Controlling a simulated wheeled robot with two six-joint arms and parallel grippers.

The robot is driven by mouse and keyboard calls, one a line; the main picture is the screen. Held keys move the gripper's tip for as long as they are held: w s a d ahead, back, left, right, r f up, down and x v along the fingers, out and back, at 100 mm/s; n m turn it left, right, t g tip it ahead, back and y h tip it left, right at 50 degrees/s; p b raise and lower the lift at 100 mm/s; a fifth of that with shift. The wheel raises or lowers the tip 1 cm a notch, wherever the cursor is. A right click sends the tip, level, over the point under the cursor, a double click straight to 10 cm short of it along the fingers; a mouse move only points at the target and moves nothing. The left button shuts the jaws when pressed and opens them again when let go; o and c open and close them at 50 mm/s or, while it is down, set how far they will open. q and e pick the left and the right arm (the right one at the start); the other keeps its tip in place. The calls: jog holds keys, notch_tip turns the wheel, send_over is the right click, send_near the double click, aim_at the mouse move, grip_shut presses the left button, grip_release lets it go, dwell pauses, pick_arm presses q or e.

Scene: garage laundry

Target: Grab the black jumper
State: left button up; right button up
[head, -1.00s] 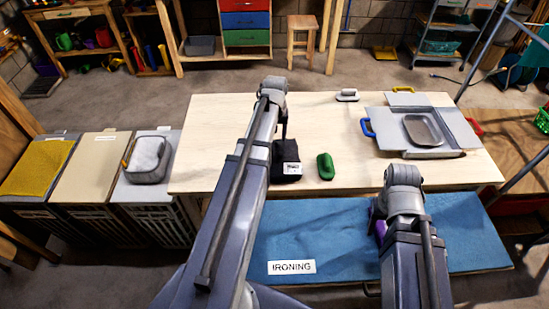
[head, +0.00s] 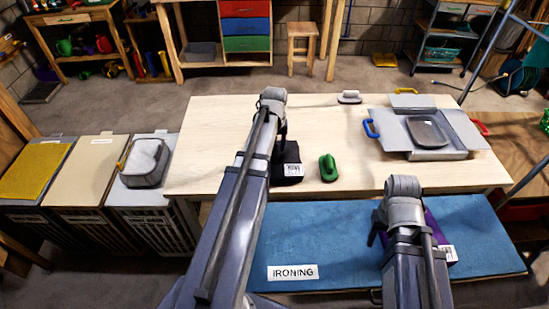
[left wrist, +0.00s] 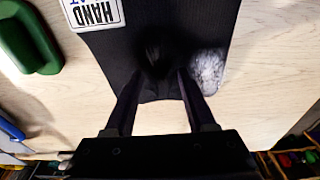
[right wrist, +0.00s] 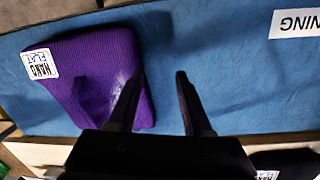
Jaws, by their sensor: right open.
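The black jumper (head: 292,158) lies folded on the pale wooden table, with a white label on it, partly hidden behind my left arm. My left gripper (head: 281,138) is over it. In the left wrist view, the jumper (left wrist: 110,55) fills the middle, with a dark bump between the fingers (left wrist: 161,75). Those fingers are apart, and I cannot tell whether they touch the cloth. My right gripper (head: 374,236) is open and empty above the blue ironing mat. In the right wrist view, its fingers (right wrist: 158,75) are beside a purple folded garment (right wrist: 95,75).
A green-handled brush (head: 328,168) lies close to the right of the jumper. Bins (head: 92,165) stand at left. The table's left part is clear.

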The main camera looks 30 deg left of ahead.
pick_arm(q)
grip_shut()
dwell(1.2)
